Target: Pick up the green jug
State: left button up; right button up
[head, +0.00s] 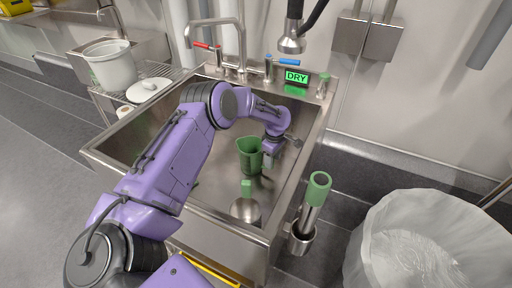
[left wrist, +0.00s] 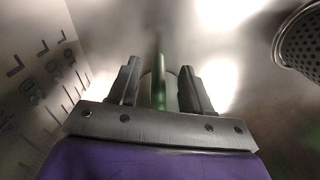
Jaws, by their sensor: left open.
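The green jug (head: 249,155) stands in the steel sink in the head view, its open top facing up. My left gripper (head: 269,157) reaches down into the sink at the jug's right side. In the left wrist view the open gripper (left wrist: 160,78) has its two dark fingers apart, with an upright green strip of the jug (left wrist: 158,82) showing between them. That strip looks like the handle, and I cannot tell whether either finger touches it. Most of the jug is hidden in the wrist view. My right gripper is not in view.
The steel sink (head: 126,151) has walls around the jug. A round steel piece with a green block (head: 246,188) is in front of it. A faucet (head: 240,40) and hanging sprayer (head: 291,42) are behind. A green-topped tube (head: 318,188) and clear-lined bin (head: 415,240) are at right.

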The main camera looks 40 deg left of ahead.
pick_arm(q)
notch_tip(320, 180, down, 3)
jog(key=shift+r, duration=0.1)
grip_shut()
jog(key=shift+r, duration=0.15)
